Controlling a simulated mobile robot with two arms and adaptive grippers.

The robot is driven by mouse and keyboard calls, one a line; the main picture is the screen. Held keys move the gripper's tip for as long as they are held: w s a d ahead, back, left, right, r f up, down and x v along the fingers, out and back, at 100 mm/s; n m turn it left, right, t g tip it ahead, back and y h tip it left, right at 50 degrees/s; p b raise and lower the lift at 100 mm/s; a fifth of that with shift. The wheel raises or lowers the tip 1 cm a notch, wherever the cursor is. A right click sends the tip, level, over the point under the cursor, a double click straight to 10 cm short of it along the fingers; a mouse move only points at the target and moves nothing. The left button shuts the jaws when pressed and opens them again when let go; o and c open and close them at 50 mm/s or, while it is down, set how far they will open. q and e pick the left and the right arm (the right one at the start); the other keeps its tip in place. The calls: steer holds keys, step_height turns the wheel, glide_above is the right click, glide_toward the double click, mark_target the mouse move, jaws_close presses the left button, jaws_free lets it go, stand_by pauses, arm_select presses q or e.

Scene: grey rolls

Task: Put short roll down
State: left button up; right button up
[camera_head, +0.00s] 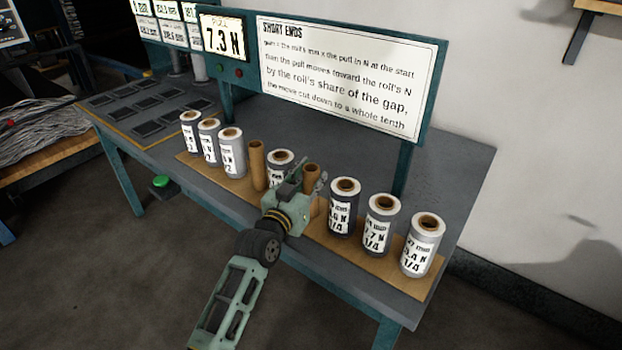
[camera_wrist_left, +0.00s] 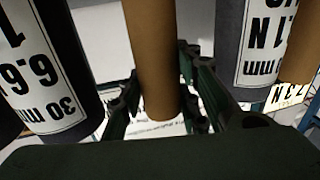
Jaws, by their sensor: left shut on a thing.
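My left gripper (camera_head: 306,186) is among the rolls on the bench, shut on a bare brown tube (camera_head: 312,171). In the left wrist view the tube (camera_wrist_left: 153,60) is between the fingers, with a labelled roll on each side. It looks upright in the row; I cannot tell whether its foot touches the board. A second brown tube (camera_head: 257,165) stands to its left. Between the two is a grey roll (camera_head: 280,161), partly hidden by my gripper. To the right stands a dark roll (camera_head: 344,207). My right gripper is not in view.
Two rolls (camera_head: 382,222) (camera_head: 422,246) stand at the right, and several pale rolls (camera_head: 231,152) at the left, all on a brown board (camera_head: 412,283). A sign (camera_head: 340,80) and a 7.3 N display (camera_head: 223,38) rise behind. The bench (camera_head: 455,180) is bare at the back right.

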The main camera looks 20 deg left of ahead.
arm_select(q)
steer(key=shift+f, duration=0.15)
steer(key=o, duration=1)
steer(key=shift+o, duration=0.2)
steer(key=s+a, duration=0.1)
steer(key=s, duration=1.1)
steer(key=shift+a, duration=0.4)
